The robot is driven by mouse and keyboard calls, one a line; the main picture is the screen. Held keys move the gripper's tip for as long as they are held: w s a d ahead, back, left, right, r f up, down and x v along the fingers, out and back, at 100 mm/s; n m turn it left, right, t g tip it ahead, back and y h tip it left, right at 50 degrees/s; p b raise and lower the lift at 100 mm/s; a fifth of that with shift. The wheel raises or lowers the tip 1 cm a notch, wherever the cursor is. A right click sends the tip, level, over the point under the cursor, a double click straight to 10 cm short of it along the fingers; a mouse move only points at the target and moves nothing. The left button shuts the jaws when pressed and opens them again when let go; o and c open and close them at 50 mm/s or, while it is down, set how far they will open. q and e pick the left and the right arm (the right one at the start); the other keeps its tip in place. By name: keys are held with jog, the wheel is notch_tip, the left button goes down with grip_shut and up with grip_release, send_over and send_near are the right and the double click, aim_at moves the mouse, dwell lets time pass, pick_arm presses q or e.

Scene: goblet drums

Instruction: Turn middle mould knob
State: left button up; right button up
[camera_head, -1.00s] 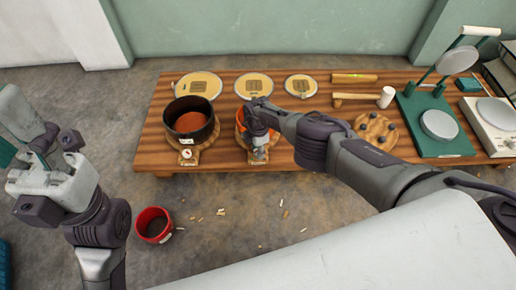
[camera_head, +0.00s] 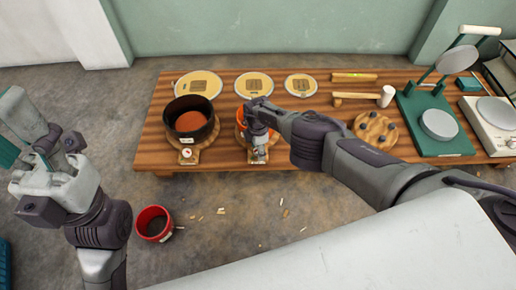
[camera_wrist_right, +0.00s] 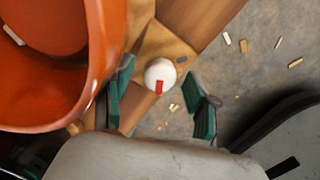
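The middle mould (camera_head: 241,117) is an orange pot on a wooden base, largely covered by my right arm in the head view. In the right wrist view its orange wall (camera_wrist_right: 112,45) fills the upper left. Its round white knob (camera_wrist_right: 160,72) with a red mark sits at the front of the base. My right gripper (camera_head: 259,142) is at the knob. In the right wrist view the green-padded fingers (camera_wrist_right: 162,95) are apart, on either side of the knob, with a visible gap on the right. My left gripper (camera_head: 14,136) hangs empty at the left; its finger opening is unclear.
A dark mould (camera_head: 190,122) with its own white knob (camera_head: 187,153) stands left on the wooden table (camera_head: 225,154). Drumheads (camera_head: 198,83), a mallet (camera_head: 386,96) and a green press (camera_head: 440,126) are on it too. A red bucket (camera_head: 153,223) stands on the floor among scattered chips.

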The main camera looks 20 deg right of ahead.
jog(key=shift+w+r, duration=0.25)
jog(key=shift+r, duration=0.3)
jog(key=shift+s+r, duration=0.15)
jog(key=shift+r, duration=3.3)
jog(key=shift+s, duration=0.1)
